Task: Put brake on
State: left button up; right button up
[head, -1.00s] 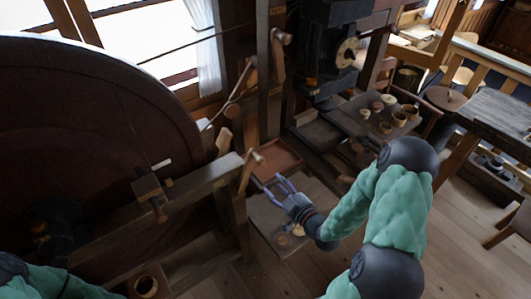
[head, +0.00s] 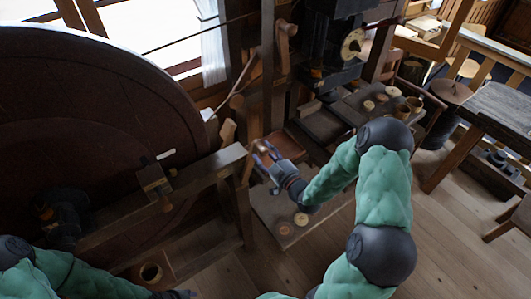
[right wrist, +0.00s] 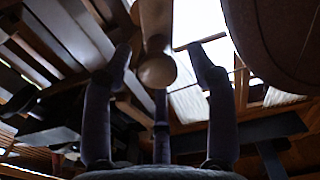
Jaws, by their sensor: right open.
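The brake lever (head: 247,170) is a short wooden lever that stands at the end of the wooden beam beside the big dark wheel (head: 100,110). My right gripper (head: 262,152) is open at the lever's upper end, and its fingers partly hide it. In the right wrist view a rounded wooden handle end (right wrist: 157,70) shows between the spread fingers, with visible gaps at the sides. I cannot tell whether any finger touches it. My left arm lies along the bottom left; only a dark bit of its gripper (head: 180,294) shows at the lower edge.
The wooden beam (head: 190,180) runs in front of the wheel. A low board (head: 275,215) with small round pieces lies below my right forearm.

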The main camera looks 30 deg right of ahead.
jog(key=shift+w, duration=0.2)
grip_shut()
jog(key=shift+a+r, duration=0.1)
jog(key=shift+a, duration=0.05)
jog(key=shift+a+r+n+b, duration=0.15)
jog(key=shift+a+n+b, duration=0.35)
jog(key=shift+a+b, duration=0.1)
jog(key=a+n+b, duration=0.6)
jog(key=a+b, duration=0.1)
jog(key=a, duration=0.3)
jog(key=shift+s+r, duration=0.15)
jog(key=shift+s, duration=0.25)
jog(key=shift+a, duration=0.15)
